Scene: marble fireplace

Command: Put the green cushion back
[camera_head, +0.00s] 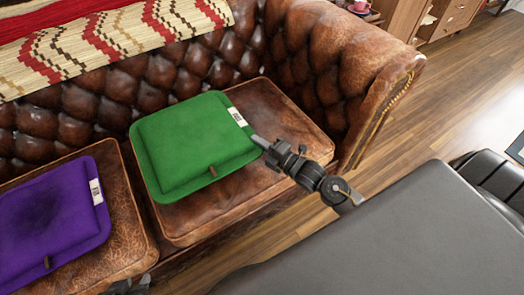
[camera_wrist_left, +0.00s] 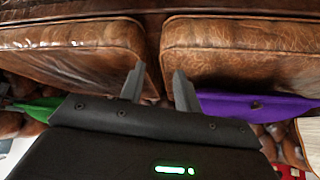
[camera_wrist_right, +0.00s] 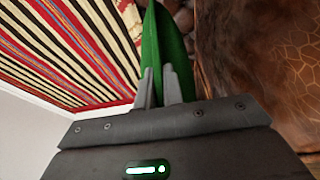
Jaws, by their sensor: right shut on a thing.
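The green cushion (camera_head: 190,145) is over the sofa's right-hand seat pad (camera_head: 275,110), flat side up, its white label towards the right. I cannot tell if it rests fully on the pad. My right gripper (camera_head: 258,141) is shut on its right edge; in the right wrist view the cushion (camera_wrist_right: 163,45) stands edge-on between the fingers (camera_wrist_right: 158,88). My left gripper (camera_wrist_left: 160,85) is open and empty, in front of the gap between two seat pads. A sliver of the green cushion (camera_wrist_left: 42,106) shows at the left of that view.
A purple cushion (camera_head: 45,220) lies on the left seat pad (camera_head: 125,220). A striped blanket (camera_head: 110,40) covers the brown leather sofa back. The tufted sofa arm (camera_head: 345,60) rises at the right.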

